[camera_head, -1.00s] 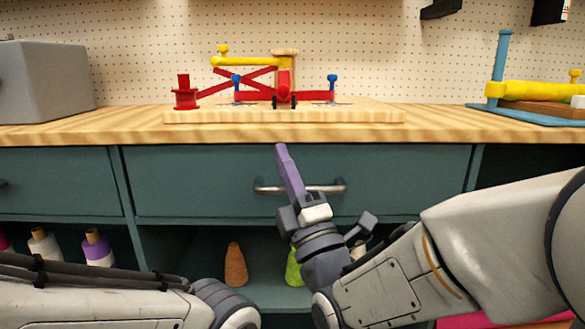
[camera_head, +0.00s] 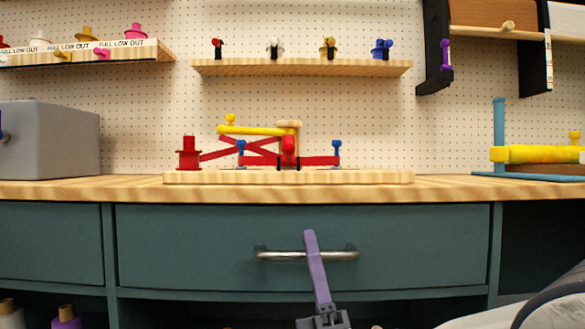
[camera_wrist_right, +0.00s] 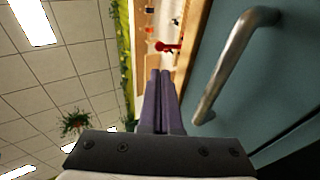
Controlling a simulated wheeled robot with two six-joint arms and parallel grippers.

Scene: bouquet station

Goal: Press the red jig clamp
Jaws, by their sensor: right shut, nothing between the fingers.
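A wooden board (camera_head: 350,178) on the counter carries a jig with red crossed bars (camera_head: 225,152), an upright red clamp piece (camera_head: 289,148) at its middle and a yellow bar (camera_head: 250,131) on top. A red spool (camera_head: 189,156) stands at its left end. My right gripper (camera_head: 310,236), with thin purple fingers, is shut and empty. It points up in front of the drawer, below the counter edge and apart from the jig. Its fingers also show in the right wrist view (camera_wrist_right: 160,76), with a small red part (camera_wrist_right: 168,47) beyond them. My left gripper is out of view.
A drawer handle (camera_head: 265,255) lies behind the right fingers in the head view. A grey box (camera_head: 50,140) stands at the left, and a blue stand with a yellow bar (camera_head: 535,154) at the right. A shelf (camera_head: 300,68) hangs above the jig.

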